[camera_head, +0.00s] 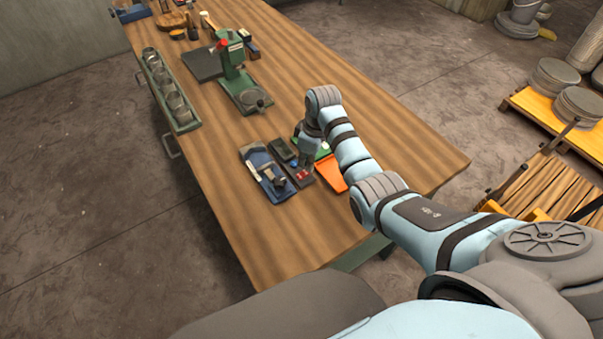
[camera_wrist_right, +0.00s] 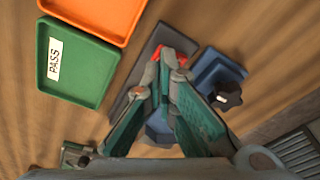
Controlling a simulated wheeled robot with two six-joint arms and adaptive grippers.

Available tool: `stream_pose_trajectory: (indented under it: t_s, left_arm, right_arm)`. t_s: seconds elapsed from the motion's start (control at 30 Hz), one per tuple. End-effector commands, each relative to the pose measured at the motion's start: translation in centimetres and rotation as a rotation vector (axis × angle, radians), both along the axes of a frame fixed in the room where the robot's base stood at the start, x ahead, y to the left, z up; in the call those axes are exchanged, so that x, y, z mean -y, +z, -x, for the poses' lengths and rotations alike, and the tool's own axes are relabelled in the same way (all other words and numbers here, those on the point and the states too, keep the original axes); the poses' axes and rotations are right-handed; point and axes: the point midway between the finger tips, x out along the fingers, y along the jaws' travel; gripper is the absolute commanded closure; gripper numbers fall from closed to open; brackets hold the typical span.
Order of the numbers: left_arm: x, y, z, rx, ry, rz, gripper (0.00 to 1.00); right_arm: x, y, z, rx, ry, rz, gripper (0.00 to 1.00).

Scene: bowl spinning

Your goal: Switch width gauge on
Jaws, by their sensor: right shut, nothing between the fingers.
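My right gripper (camera_head: 306,168) is shut and empty, pointing down over a dark flat panel (camera_head: 298,176) on the workbench. In the right wrist view the gripper's fingertips (camera_wrist_right: 168,64) meet beside a small red part (camera_wrist_right: 156,56) on the dark panel (camera_wrist_right: 168,36). The red part (camera_head: 303,175) also shows in the head view, close to the fingertips; I cannot tell whether they touch it. A blue device with grey metal parts (camera_head: 266,171), possibly the width gauge, lies just left of the panel. Its blue base with a black knob (camera_wrist_right: 227,97) shows in the wrist view.
An orange tray (camera_head: 330,175) and a green tray marked PASS (camera_wrist_right: 75,65) lie beside the panel. A green press-like machine (camera_head: 235,75) and a rack of metal cups (camera_head: 165,90) stand farther back. The near bench top is clear.

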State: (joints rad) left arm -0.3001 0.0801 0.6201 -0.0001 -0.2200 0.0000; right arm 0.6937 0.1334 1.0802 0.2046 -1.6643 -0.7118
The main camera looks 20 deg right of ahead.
Motion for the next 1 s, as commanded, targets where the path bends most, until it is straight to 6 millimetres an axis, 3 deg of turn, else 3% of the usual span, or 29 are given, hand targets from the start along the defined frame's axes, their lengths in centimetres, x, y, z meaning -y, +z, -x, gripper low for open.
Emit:
stream_pose_trajectory:
  t_s: [1.0]
  left_arm:
    - [0.0, -0.7, 0.0, 0.001, 0.0, 0.0, 1.0]
  right_arm:
    - [0.0, -1.2, 0.0, 0.0, 0.0, 0.0, 1.0]
